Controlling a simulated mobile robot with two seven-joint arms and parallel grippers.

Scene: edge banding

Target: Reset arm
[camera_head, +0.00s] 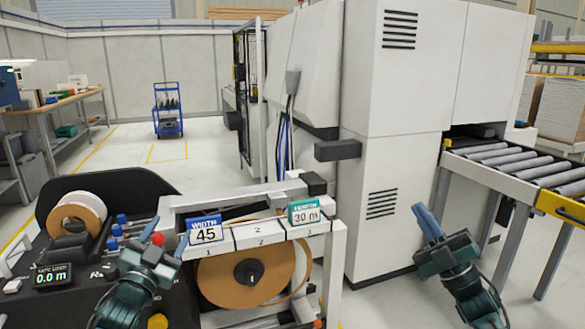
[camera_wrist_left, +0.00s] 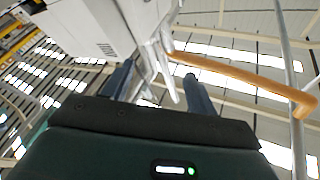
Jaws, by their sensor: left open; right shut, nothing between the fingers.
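My left gripper (camera_head: 168,236) is in the lower left of the head view, in front of the edge-band machine's front frame. It points upward, with its two blue fingers apart and nothing between them. The left wrist view also shows its open fingers (camera_wrist_left: 160,85), with the ceiling and a white machine behind. My right gripper (camera_head: 428,221) is at the lower right of the head view, in front of the white cabinet and left of the roller conveyor. Its fingers are together, pointing up, and it holds nothing.
A tape counter (camera_head: 53,277) reads 0.0 m. The large white cabinet (camera_head: 395,150) and roller conveyor (camera_head: 520,165) stand beyond. Open floor lies around the blue cart (camera_head: 168,112).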

